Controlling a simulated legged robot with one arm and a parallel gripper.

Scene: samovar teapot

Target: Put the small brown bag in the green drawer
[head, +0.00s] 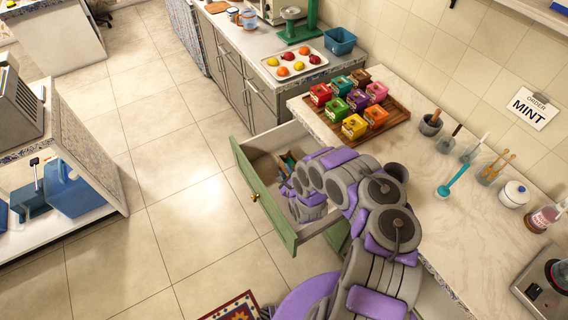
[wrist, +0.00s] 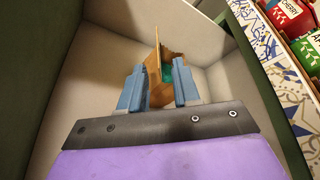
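The green drawer (head: 262,192) is pulled out from under the right counter, with a brass knob on its green front. My gripper (wrist: 160,88) reaches down inside it. The small brown bag (wrist: 158,94) is between its two blue fingers and fills the gap, so the gripper looks shut on it. The bag is open at the top, with something teal inside. Its lower end is partly hidden, and I cannot tell whether it touches the drawer floor. In the head view the bag (head: 291,158) shows just past my gripper, within the drawer walls.
A wooden tray (head: 394,132) of colourful tea boxes stands on the counter above the drawer. Cups, utensils and a MINT order sign (head: 528,107) are farther right. A fruit tray (head: 294,69) is on the back counter. The tiled floor left of the drawer is clear.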

